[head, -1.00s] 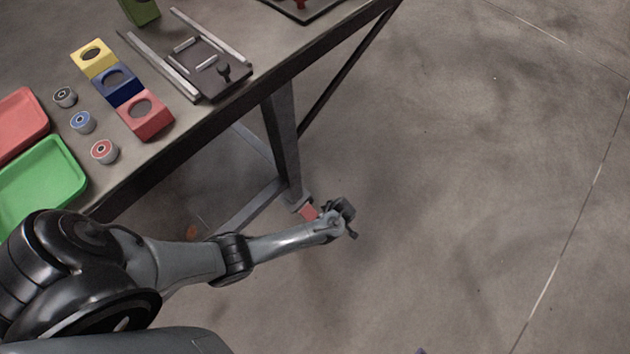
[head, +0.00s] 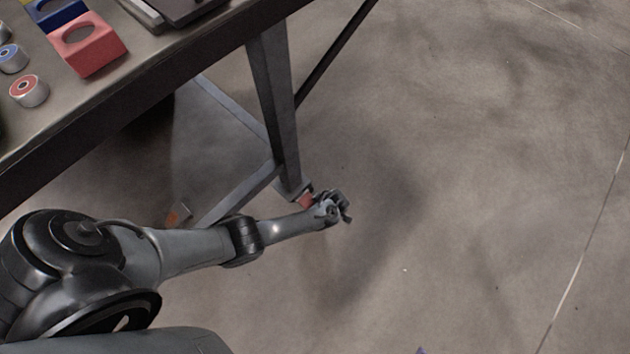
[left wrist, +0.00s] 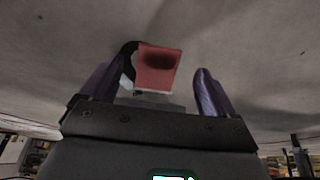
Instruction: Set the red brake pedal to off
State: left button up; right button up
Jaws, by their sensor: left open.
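The red brake pedal (head: 306,199) is at the foot of the table leg, close to the floor. In the left wrist view the pedal (left wrist: 158,70) appears as a red plate with a dark patch, seen between the purple fingers. My left gripper (head: 338,208) is beside the pedal, at its right in the head view; its fingers (left wrist: 155,82) are open with a gap on each side of the pedal. I cannot tell whether it touches the pedal. A small purple tip (head: 421,351) at the bottom edge may be my right gripper; the rest is out of frame.
The table leg (head: 275,110) and a low crossbar (head: 235,193) stand just left of the gripper. A small orange-red part (head: 179,214) shows under the table. The table top holds a red block (head: 88,45) and spools. The floor to the right is clear.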

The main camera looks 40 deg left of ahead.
aim_at(309, 203)
pick_arm(q)
jog(key=shift+b+x, duration=1.05)
jog(key=shift+x, duration=0.85)
pick_arm(e)
jog(key=shift+f, duration=1.5)
pick_arm(q)
jog(key=shift+c, duration=0.4)
